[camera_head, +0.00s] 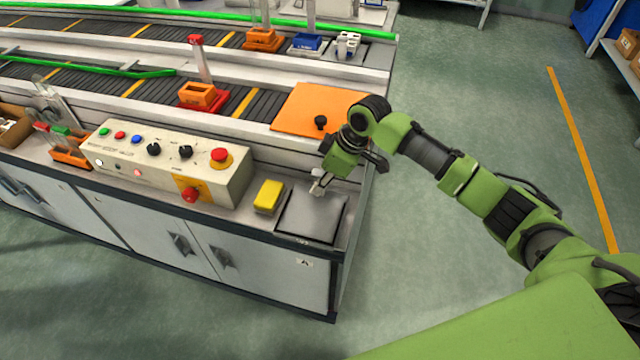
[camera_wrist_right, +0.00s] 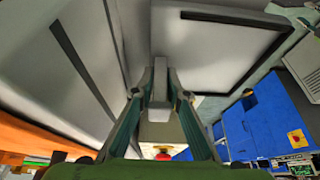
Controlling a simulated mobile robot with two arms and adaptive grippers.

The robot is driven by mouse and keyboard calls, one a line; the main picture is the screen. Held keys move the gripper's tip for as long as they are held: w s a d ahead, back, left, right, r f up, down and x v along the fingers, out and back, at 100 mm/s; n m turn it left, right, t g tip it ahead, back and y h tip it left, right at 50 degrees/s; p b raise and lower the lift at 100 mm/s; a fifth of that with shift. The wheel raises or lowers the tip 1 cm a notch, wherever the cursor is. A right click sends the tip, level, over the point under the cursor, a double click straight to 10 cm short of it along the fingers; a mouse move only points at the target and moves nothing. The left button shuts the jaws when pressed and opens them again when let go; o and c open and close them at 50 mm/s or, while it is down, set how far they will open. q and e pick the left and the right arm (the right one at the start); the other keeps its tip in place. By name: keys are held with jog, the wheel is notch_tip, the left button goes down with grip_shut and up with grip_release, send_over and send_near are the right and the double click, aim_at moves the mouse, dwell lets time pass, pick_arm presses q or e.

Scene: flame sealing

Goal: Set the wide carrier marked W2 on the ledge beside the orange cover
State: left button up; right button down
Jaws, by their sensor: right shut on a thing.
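The orange cover (camera_head: 300,108) lies flat at the right end of the conveyor bench, with a black knob. The light-grey ledge (camera_head: 275,156) runs along its front side. My right gripper (camera_head: 319,184) points down above the dark-rimmed grey square plate (camera_head: 312,216), in front of the cover. In the right wrist view my right gripper (camera_wrist_right: 159,92) is shut on a small light-grey piece (camera_wrist_right: 158,104). I cannot tell what that piece belongs to. No W2 mark is readable in either view. My left gripper is not in view.
A yellow block (camera_head: 268,196) and the control box (camera_head: 165,161) with red buttons stand left of the plate. A red carrier (camera_head: 201,97) sits on the near conveyor. Orange, blue (camera_head: 307,42) and white (camera_head: 348,45) carriers stand at the back. Open floor lies right.

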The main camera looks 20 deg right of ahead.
jog(key=shift+w+f, duration=0.1)
jog(key=shift+f, duration=0.35)
jog(key=c, duration=2)
grip_release()
jog(key=shift+f, duration=0.15)
jog(key=v, duration=1.2)
